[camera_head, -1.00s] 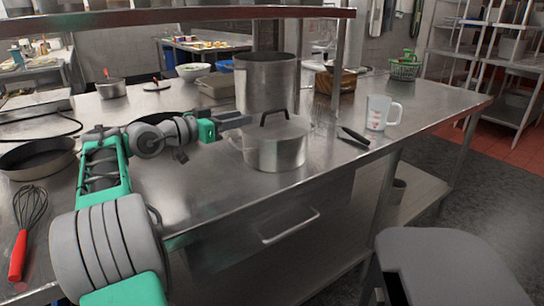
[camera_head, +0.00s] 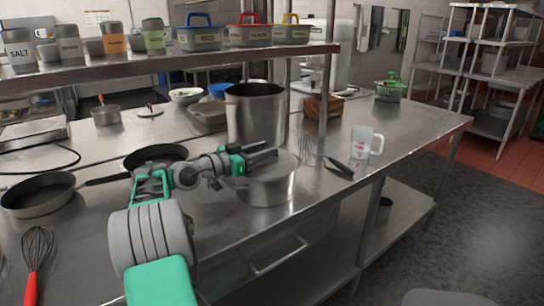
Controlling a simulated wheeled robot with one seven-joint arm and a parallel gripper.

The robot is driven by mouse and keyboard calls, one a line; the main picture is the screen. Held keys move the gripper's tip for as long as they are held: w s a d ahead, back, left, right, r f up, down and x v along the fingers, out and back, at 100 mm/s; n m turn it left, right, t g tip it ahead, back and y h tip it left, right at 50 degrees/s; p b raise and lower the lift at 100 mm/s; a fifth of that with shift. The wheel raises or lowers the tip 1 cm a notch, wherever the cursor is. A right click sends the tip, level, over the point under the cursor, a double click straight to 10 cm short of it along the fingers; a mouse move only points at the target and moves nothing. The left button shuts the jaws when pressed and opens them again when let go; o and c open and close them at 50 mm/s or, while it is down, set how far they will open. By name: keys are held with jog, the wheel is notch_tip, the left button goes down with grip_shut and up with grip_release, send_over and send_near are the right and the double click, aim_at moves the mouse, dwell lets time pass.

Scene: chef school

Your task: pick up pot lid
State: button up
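The pot lid (camera_head: 286,166) is a metal disc lying on a small steel pot (camera_head: 268,190) on the steel counter. My gripper (camera_head: 268,156) is over the lid's top, reaching in from the left. It covers the place of the lid's black handle, which I cannot make out. The fingers look dark and small, and I cannot tell whether they are apart or closed, or whether they touch the handle. The lid looks flat on the pot.
A tall steel pot (camera_head: 256,118) stands right behind the lidded pot. Frying pans (camera_head: 38,197) and a whisk (camera_head: 36,250) are at left. A shelf (camera_head: 160,63) with containers runs above.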

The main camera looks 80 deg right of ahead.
jog(key=shift+w, duration=0.15)
jog(key=shift+s, duration=0.35)
jog(key=c, duration=0.3)
jog(key=shift+w, duration=0.1)
grip_shut()
dwell(0.5)
